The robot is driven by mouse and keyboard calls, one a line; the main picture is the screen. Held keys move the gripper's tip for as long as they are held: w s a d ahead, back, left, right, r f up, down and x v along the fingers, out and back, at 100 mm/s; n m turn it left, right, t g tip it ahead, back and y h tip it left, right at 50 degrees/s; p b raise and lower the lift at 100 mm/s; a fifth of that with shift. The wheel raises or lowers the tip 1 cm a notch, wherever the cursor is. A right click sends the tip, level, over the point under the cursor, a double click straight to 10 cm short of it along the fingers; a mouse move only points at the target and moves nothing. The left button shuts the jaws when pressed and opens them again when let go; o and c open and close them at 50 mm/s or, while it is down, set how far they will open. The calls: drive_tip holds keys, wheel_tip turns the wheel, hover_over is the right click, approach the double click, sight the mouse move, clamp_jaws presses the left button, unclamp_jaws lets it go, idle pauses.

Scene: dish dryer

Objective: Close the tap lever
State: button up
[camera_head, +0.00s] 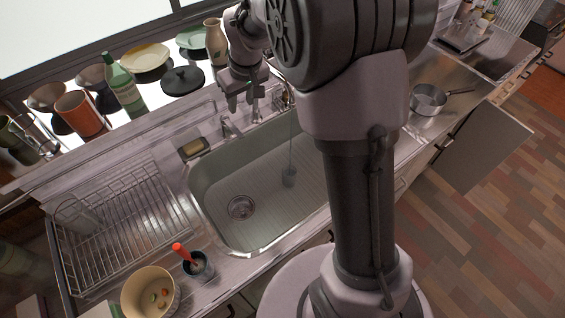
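The tap stands behind the sink (215,205), partly hidden by my arm. My gripper (243,104) points down above the back edge, right of and above this fitting. Its fingers are apart, with nothing clearly between them. I cannot tell whether it touches the tap.
A sponge holder (193,148) sits left of the fitting. A wire dish rack (120,225) lies left of the sink. The sill holds a green bottle (124,88), an orange pot (80,114) and a vase (215,42). A saucepan (428,99) stands on the right counter.

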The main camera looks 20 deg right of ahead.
sight(238, 132)
drive_tip(key=shift+w+p, duration=0.15)
drive_tip(key=shift+p, duration=0.15)
drive_tip(key=shift+c, duration=1.3)
drive_tip(key=w+p, duration=0.3)
drive_tip(key=shift+w+a+f+g, duration=0.25)
drive_tip(key=shift+a+f+g, duration=0.1)
drive_tip(key=shift+g, duration=0.05)
clamp_jaws()
drive_tip(key=b+x, duration=0.1)
drive_tip(key=x, duration=0.3)
drive_tip(key=b+x, duration=0.2)
drive_tip(key=x, duration=0.3)
drive_tip(key=s+b+x, duration=0.1)
drive_tip(key=x, duration=0.3)
drive_tip(key=shift+d+f+b, duration=0.1)
drive_tip(key=shift+f+b, duration=0.2)
drive_tip(key=shift+f, duration=0.45)
drive_tip(key=shift+s+f, duration=0.1)
